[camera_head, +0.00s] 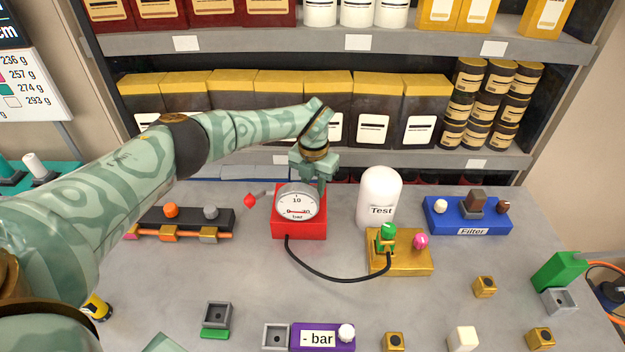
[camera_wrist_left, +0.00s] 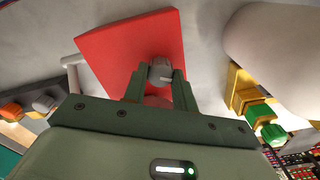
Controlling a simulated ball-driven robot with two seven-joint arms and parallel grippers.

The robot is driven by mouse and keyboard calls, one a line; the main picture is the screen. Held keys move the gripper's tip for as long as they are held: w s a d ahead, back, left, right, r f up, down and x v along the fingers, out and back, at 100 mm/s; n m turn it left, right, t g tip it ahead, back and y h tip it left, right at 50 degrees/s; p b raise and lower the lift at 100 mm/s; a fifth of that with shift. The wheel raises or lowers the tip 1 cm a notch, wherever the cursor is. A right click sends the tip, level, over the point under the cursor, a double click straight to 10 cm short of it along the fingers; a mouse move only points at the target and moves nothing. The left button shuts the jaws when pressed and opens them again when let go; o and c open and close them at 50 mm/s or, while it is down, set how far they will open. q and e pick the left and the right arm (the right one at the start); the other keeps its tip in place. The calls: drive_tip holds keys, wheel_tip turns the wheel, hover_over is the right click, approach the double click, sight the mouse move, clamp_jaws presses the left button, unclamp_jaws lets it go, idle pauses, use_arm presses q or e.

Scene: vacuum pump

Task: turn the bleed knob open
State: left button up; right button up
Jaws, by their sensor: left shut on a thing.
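The red pump unit (camera_head: 299,226) stands on the grey bench, with a round dial gauge (camera_head: 297,202) marked "bar" facing me and a red-ended lever (camera_head: 251,200) at its left. My left gripper (camera_head: 319,181) reaches down behind the gauge. In the left wrist view, a small grey knob (camera_wrist_left: 160,69) sits on the red unit (camera_wrist_left: 125,49), and my left gripper (camera_wrist_left: 159,76) is shut on it, a finger on each side. The knob is hidden behind the gauge and gripper in the head view. My right gripper is not in view.
A white "Test" vessel (camera_head: 379,196) stands just right of the pump. A black hose (camera_head: 335,280) runs to a gold block (camera_head: 401,262) with green and pink knobs. A blue "Filter" base (camera_head: 467,224) is farther right. Shelves of boxes stand behind.

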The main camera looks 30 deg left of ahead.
sight(313, 188)
use_arm(q)
drive_tip(key=n+p, duration=0.2)
drive_tip(key=n, duration=0.3)
drive_tip(key=shift+w+r, duration=0.1)
idle(0.4)
drive_tip(key=o, duration=1)
drive_tip(key=shift+c, duration=0.2)
wheel_tip(313, 188, up, 16)
drive_tip(key=p, duration=0.3)
